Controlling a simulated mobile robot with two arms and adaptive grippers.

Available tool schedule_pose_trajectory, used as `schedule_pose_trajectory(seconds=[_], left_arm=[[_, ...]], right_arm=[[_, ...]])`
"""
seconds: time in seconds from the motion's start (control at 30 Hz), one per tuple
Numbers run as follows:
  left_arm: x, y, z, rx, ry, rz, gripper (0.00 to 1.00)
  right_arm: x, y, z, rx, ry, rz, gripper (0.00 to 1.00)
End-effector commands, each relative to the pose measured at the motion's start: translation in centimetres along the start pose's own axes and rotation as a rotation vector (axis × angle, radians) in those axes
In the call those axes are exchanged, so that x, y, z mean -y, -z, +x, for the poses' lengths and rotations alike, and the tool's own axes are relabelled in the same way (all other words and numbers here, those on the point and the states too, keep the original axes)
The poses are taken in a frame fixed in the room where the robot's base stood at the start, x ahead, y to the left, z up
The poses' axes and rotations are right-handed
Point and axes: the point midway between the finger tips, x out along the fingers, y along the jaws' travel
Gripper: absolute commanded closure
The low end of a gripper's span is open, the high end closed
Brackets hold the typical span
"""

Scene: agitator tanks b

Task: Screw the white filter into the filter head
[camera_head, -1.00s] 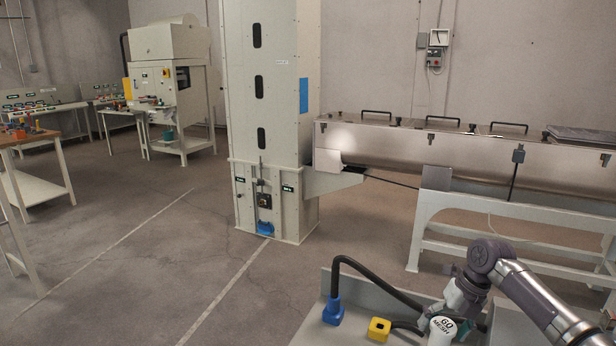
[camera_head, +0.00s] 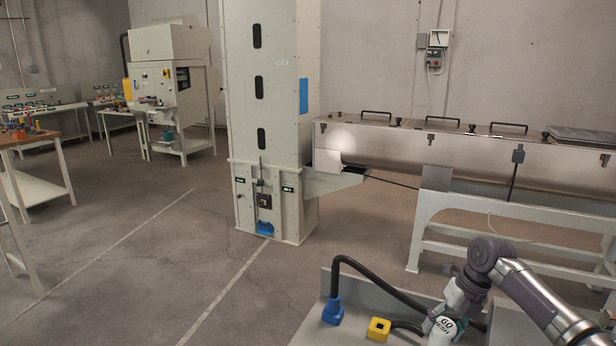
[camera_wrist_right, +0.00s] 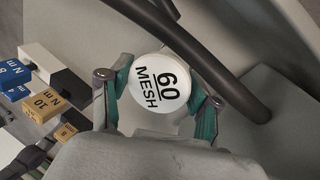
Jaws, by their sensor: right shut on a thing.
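The white filter (camera_head: 446,323), a round white piece marked "60 MESH", is at the lower right of the head view, at the bench. My right gripper (camera_head: 441,327) is shut on it. In the right wrist view, the teal-padded fingers (camera_wrist_right: 160,97) hold the filter (camera_wrist_right: 163,80) from both sides, with its labelled face toward the camera. I cannot make out the filter head in either view; what lies beneath the filter is hidden. My left gripper is not in view.
A black hose (camera_head: 385,273) arches from a blue block (camera_head: 333,312) and passes close beside the filter in the wrist view (camera_wrist_right: 205,60). A yellow block (camera_head: 379,328) stands left of the gripper. Blocks marked "Nm" (camera_wrist_right: 42,103) are at the wrist view's left.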

Motion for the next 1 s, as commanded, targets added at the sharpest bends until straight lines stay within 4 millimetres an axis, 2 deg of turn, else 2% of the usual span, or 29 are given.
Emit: schedule_pose_trajectory(seconds=[0.13, 0.3, 0.33, 0.5, 0.83, 1.0], left_arm=[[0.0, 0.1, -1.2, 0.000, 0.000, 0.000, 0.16], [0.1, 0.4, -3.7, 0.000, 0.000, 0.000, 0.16], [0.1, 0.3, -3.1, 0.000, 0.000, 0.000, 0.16], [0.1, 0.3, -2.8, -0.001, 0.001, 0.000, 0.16], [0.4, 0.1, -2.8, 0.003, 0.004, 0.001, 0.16], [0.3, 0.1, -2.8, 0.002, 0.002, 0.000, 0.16]], right_arm=[[-0.1, 0.2, -0.1, 0.013, 0.001, 0.059, 1.00], [-0.2, 0.3, -0.2, 0.066, 0.002, 0.239, 1.00], [-0.1, 0.2, 0.2, 0.069, 0.001, 0.245, 0.35], [0.0, 0.1, 0.3, 0.069, 0.001, 0.239, 0.09], [0.0, 0.1, 0.0, 0.071, 0.002, 0.237, 0.09], [0.0, 0.1, -1.9, 0.074, 0.001, 0.237, 0.09]])
